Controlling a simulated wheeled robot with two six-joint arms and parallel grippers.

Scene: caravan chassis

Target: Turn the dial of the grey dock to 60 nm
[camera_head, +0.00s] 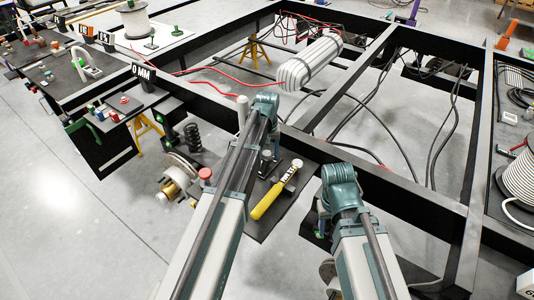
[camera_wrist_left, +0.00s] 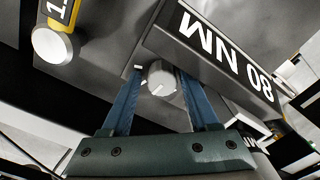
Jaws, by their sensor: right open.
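The small round grey dial (camera_wrist_left: 161,78) with a white pointer line shows in the left wrist view, on the dark top of the dock (camera_wrist_left: 112,55).
A yellow-handled tool (camera_head: 273,194) with a label lies just right of my left arm; its end (camera_wrist_left: 55,45) shows in the left wrist view. The black chassis frame (camera_head: 385,182) runs behind. A black spring (camera_head: 193,138) and a brass-coloured hub (camera_head: 178,185) stand left.

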